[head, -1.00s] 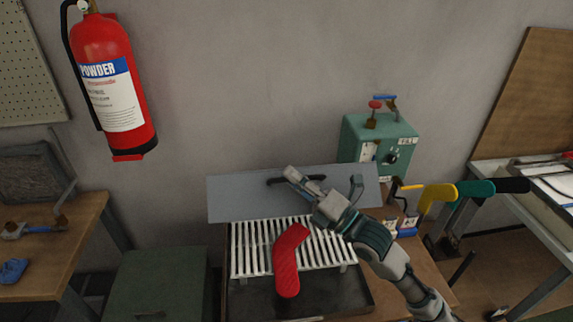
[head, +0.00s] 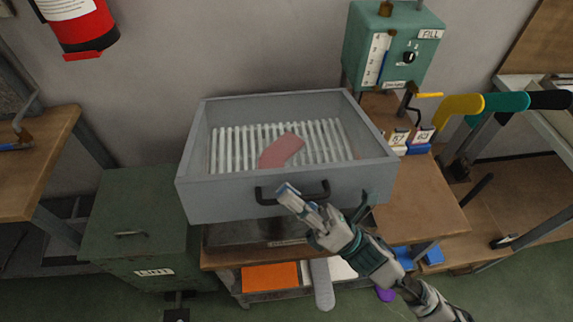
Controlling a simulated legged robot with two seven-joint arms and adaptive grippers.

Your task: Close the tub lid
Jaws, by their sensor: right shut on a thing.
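The grey tub lid (head: 225,205), a box frame with a see-through top, lies over the dark tub (head: 265,233). Its front wall faces me, and I cannot tell whether it rests fully on the tub's rim. My right gripper (head: 284,192) is shut on the black lid handle (head: 318,197) near its left end. The sock form (head: 283,149) shows pinkish through the lid top, lying on white slats (head: 235,145). My left gripper is not in view.
A green fill box (head: 425,50) stands behind right, beside small numbered blocks (head: 398,138). Yellow, teal and black sock forms (head: 500,103) stick out at right. A green cabinet (head: 140,215) stands at left. An orange item (head: 270,276) lies on the shelf below.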

